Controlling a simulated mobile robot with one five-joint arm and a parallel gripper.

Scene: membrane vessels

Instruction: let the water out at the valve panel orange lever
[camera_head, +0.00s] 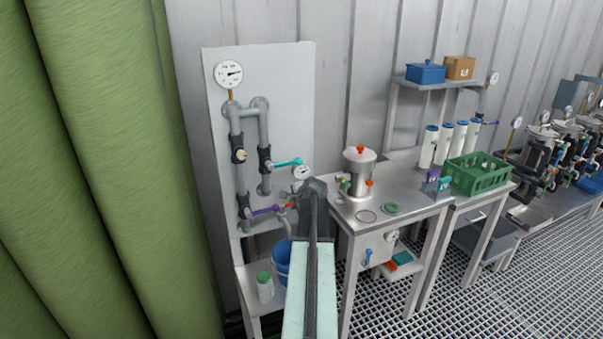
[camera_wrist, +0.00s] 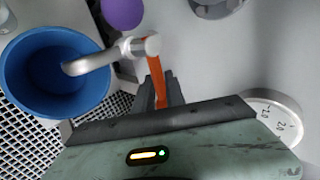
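The pale valve panel (camera_head: 285,100) stands at the left with grey pipes. Its orange lever (camera_wrist: 156,78) sits at the base of a silver spout (camera_wrist: 95,60), whose mouth is over a blue bucket (camera_wrist: 50,75). The bucket also shows in the head view (camera_head: 282,268). No stream of water shows at the spout. My gripper (camera_wrist: 161,92) has its dark fingers close on both sides of the orange lever and appears shut on it. In the head view my gripper (camera_head: 313,188) covers part of the lower panel and most of the lever.
A cyan lever (camera_head: 288,163) and a purple lever (camera_head: 263,211) are close by on the panel. A round gauge (camera_wrist: 273,115) is right of my gripper. A green-capped jar (camera_head: 265,287) stands beside the bucket. A steel table (camera_head: 400,220) with a metal vessel (camera_head: 360,172) is to the right.

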